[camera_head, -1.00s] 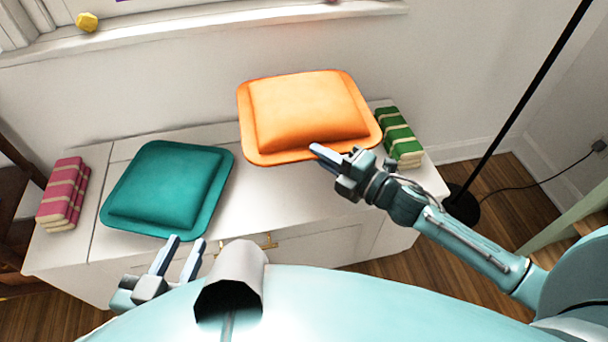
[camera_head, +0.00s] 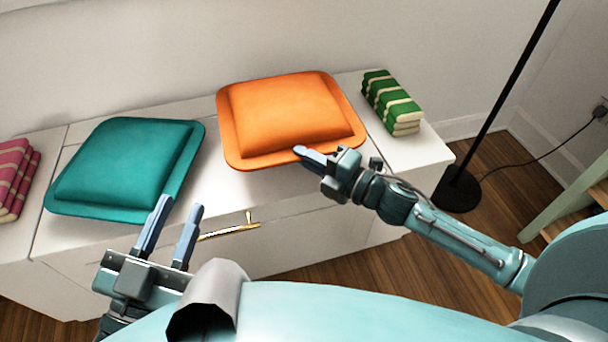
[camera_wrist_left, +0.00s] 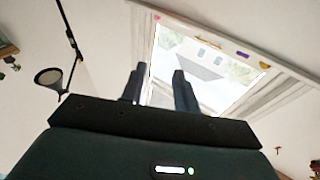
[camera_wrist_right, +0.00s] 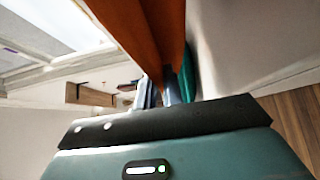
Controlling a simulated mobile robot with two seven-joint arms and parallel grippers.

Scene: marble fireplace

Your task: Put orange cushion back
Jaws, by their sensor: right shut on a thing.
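The orange cushion (camera_head: 290,112) is over the right half of the white cabinet in the head view, between the teal cushion and the green books. I cannot tell whether its underside touches the cabinet top. My right gripper (camera_head: 308,156) is shut on the cushion's front edge; in the right wrist view the orange cushion (camera_wrist_right: 140,35) runs between the fingers (camera_wrist_right: 158,92). My left gripper (camera_head: 174,225) is open and empty, in front of the cabinet below the teal cushion. Its fingers (camera_wrist_left: 157,88) are apart in the left wrist view.
A black floor lamp (camera_head: 505,95) stands to the right. A wooden stair-like piece (camera_head: 585,215) is at the far right.

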